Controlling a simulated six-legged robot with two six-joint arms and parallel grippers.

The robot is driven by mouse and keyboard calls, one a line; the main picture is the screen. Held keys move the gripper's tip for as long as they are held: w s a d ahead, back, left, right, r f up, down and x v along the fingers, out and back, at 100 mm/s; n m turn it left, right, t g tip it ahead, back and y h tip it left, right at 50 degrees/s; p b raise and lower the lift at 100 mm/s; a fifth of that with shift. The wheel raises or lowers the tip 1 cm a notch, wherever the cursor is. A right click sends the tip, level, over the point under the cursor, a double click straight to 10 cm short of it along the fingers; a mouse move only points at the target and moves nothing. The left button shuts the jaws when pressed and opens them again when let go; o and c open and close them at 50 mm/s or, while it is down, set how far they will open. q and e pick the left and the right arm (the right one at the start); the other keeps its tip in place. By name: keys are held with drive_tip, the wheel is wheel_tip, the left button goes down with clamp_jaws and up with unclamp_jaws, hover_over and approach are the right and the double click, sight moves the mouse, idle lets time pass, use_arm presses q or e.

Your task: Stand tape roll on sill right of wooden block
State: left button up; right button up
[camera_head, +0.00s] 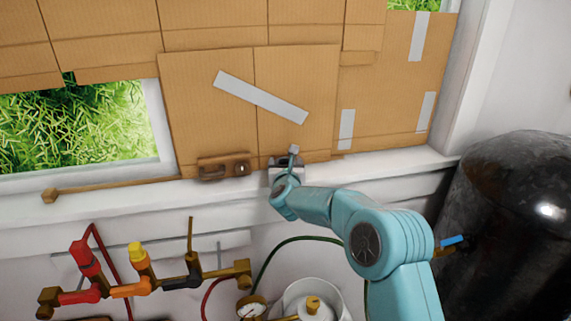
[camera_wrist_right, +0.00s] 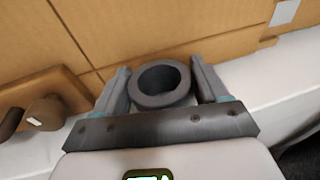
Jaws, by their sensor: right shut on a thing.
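The tape roll, a grey ring (camera_wrist_right: 160,101), is between the two fingers of my right gripper (camera_wrist_right: 163,84) in the right wrist view. The fingers are shut on its sides, and its round hole faces up toward the camera. In the head view my right gripper (camera_head: 285,162) is over the white sill (camera_head: 390,164), against the cardboard; the roll is mostly hidden there. I cannot tell whether the roll touches the sill. The brown wooden block (camera_head: 224,167) sits on the sill to the left of the gripper, apart from it; it also shows in the right wrist view (camera_wrist_right: 62,88). My left gripper is not in view.
Cardboard (camera_head: 205,110) with grey tape strips covers the window behind the sill. A thin wooden stick (camera_head: 115,186) lies on the sill at left. The sill right of the gripper is clear. Red, orange and brass valves (camera_head: 140,275) and a dark tank (camera_head: 515,220) stand below.

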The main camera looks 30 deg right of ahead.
drive_tip(key=shift+w+f, duration=0.1)
drive_tip(key=shift+f, duration=0.1)
drive_tip(key=o, duration=1.2)
drive_tip(key=shift+r, duration=0.1)
